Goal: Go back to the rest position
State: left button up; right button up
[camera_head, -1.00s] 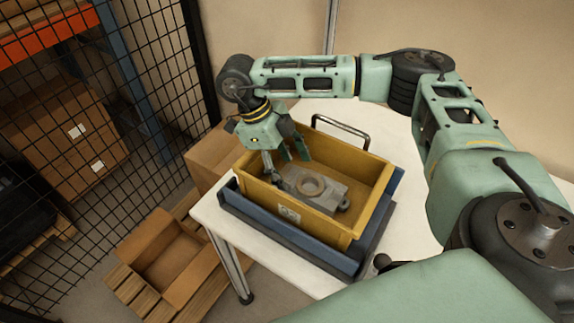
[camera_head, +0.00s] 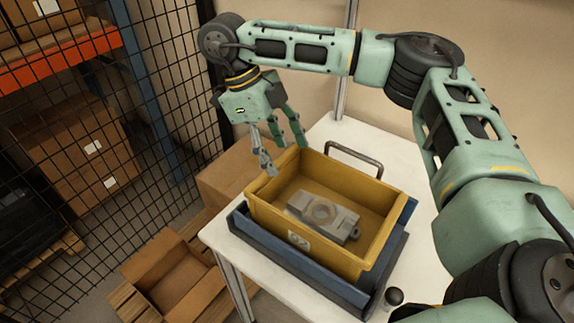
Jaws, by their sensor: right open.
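My right gripper (camera_head: 287,158) is open and empty. It hangs at the back left corner of the yellow bin (camera_head: 262,222), above its rim, with its fingers pointing down. The bin stands in a blue tray (camera_head: 290,268) on the white table (camera_head: 377,145). A grey metal part with a round ring on it (camera_head: 322,212) lies on the bin floor, apart from the gripper. My left gripper is not in view.
A metal handle (camera_head: 354,152) rises behind the bin. A cardboard box (camera_head: 225,178) stands left of the table. An open carton (camera_head: 170,275) sits on a pallet on the floor. A black mesh fence (camera_head: 150,110) runs along the left, with shelved boxes behind it.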

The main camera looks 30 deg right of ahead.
jog(key=shift+w+a+r, duration=0.1)
jog(key=shift+r, duration=0.2)
jog(key=shift+r, duration=0.1)
